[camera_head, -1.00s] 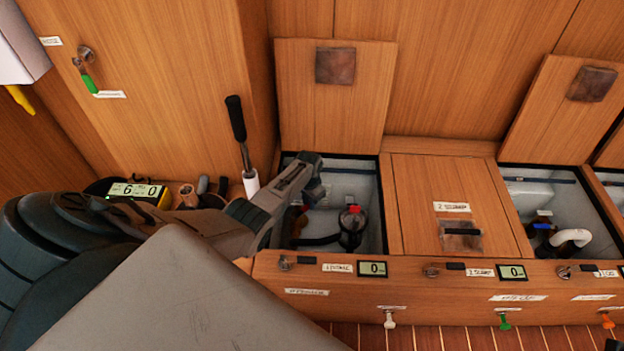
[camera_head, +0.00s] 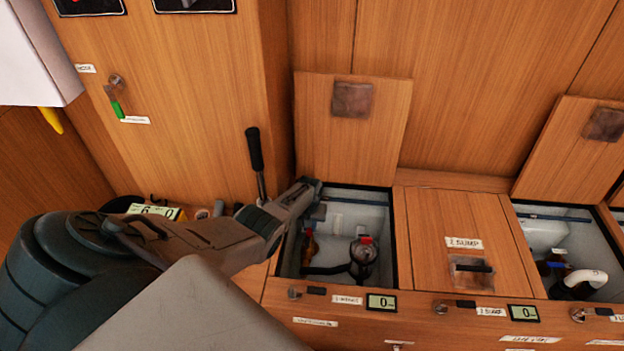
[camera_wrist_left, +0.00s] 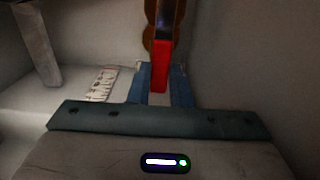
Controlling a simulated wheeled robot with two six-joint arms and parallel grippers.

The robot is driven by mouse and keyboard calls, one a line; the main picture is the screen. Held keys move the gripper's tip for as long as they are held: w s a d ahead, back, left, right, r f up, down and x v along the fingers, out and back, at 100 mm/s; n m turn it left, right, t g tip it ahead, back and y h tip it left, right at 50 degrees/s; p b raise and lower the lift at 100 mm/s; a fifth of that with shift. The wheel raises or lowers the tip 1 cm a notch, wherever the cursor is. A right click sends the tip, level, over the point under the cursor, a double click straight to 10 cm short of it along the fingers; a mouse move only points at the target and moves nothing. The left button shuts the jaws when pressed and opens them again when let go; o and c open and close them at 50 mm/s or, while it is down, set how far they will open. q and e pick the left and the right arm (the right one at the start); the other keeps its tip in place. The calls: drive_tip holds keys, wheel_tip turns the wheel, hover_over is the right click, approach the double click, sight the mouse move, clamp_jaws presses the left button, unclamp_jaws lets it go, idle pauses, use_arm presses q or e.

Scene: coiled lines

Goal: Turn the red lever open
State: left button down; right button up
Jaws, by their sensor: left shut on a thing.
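The red lever (camera_wrist_left: 160,66) shows in the left wrist view as a red handle below a brown, brass-like fitting (camera_wrist_left: 152,30). The blue fingers of my left gripper (camera_wrist_left: 160,88) are shut on its near end. In the head view my left gripper (camera_head: 317,212) reaches into the left part of the open compartment (camera_head: 341,192). My right gripper is not in view.
A round part with a red top (camera_head: 364,252) and a dark hose stand right of the fitting. The raised lid (camera_head: 352,130) stands behind. A black-handled pump lever (camera_head: 255,150) rises beside my forearm. A closed sump hatch (camera_head: 455,220) lies to the right.

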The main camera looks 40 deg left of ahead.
use_arm(q)
drive_tip(key=shift+s+a, duration=0.1)
drive_tip(key=shift+a, duration=0.05)
idle(0.3)
drive_tip(key=c, duration=1.3)
unclamp_jaws()
